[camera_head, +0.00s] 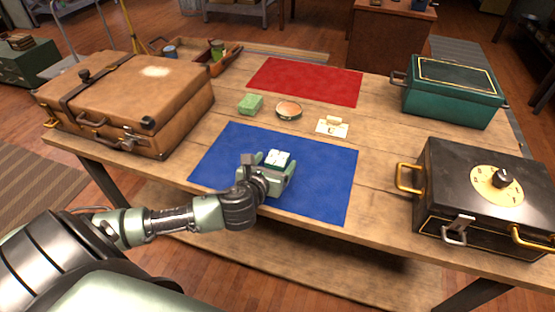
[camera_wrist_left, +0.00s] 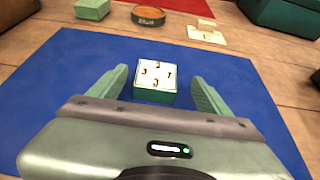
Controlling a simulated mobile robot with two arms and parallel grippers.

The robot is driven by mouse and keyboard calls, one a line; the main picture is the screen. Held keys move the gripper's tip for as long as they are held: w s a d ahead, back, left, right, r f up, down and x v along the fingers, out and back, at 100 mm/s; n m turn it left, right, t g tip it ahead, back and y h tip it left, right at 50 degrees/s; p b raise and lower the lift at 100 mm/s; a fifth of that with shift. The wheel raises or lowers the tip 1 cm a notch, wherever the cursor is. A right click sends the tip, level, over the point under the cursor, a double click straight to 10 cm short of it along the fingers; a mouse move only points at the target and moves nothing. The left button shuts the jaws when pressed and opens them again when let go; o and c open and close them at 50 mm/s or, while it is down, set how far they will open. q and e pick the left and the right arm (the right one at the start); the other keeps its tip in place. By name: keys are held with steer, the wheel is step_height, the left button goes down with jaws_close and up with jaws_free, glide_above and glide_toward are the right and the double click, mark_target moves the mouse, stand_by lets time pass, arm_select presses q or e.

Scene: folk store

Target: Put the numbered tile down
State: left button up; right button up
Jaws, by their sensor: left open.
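The numbered tile (camera_head: 278,158) is a small block with a white top bearing dark digits and a green body. It rests on the blue mat (camera_head: 326,180), and it also shows in the left wrist view (camera_wrist_left: 156,76). My left gripper (camera_head: 277,168) is over the blue mat. In the left wrist view its two green fingers (camera_wrist_left: 160,90) are spread apart, one on each side of the tile, with visible gaps. The tile's underside and its contact with the mat are hidden in the head view. My right gripper is not in view.
Behind the blue mat lie a green block (camera_head: 250,104), a round tin (camera_head: 289,110) and a cream card-like piece (camera_head: 332,127). A red mat (camera_head: 306,80) is farther back. A brown suitcase (camera_head: 135,95) stands left; a green box (camera_head: 453,92) and black box (camera_head: 470,205) stand right.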

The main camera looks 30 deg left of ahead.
mark_target(277, 158)
arm_select(q)
steer(key=x, duration=0.4)
steer(key=shift+s+a+f, duration=0.1)
steer(key=shift+a+f, duration=0.05)
steer(key=shift+a, duration=0.05)
steer(key=c, duration=1.3)
jaws_close()
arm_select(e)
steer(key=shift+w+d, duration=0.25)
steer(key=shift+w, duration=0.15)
